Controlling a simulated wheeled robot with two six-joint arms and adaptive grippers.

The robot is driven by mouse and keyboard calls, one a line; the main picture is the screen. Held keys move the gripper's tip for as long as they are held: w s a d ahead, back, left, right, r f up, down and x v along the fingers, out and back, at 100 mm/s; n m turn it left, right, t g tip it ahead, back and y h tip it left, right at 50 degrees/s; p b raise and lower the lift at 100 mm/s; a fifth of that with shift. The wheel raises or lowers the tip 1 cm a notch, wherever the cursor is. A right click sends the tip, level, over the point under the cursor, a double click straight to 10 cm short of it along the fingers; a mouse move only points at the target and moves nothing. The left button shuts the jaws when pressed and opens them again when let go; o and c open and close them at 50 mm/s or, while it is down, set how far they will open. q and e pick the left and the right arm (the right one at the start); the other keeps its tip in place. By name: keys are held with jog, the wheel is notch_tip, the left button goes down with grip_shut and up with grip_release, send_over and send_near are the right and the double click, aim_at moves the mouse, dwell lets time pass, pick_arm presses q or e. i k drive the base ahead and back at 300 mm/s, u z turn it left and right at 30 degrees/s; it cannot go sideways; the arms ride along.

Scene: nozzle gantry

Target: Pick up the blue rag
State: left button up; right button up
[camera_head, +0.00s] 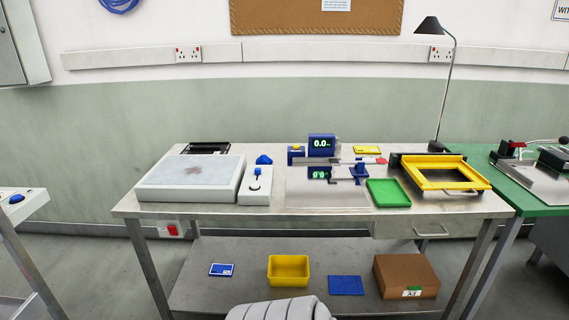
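Neither of my grippers is in view.
Left of the control box is a large pale slab (190,178). Right of it stand a blue device with a green display (321,142), a green tray (388,193) and a yellow frame (445,187). The lower shelf holds a yellow bin (289,270) and a cardboard box (406,276).

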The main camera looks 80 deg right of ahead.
aim_at(264, 159)
jog(key=k, duration=0.3)
jog(key=z, duration=2.05)
jog(key=i, duration=0.35)
jog(key=u, duration=0.15)
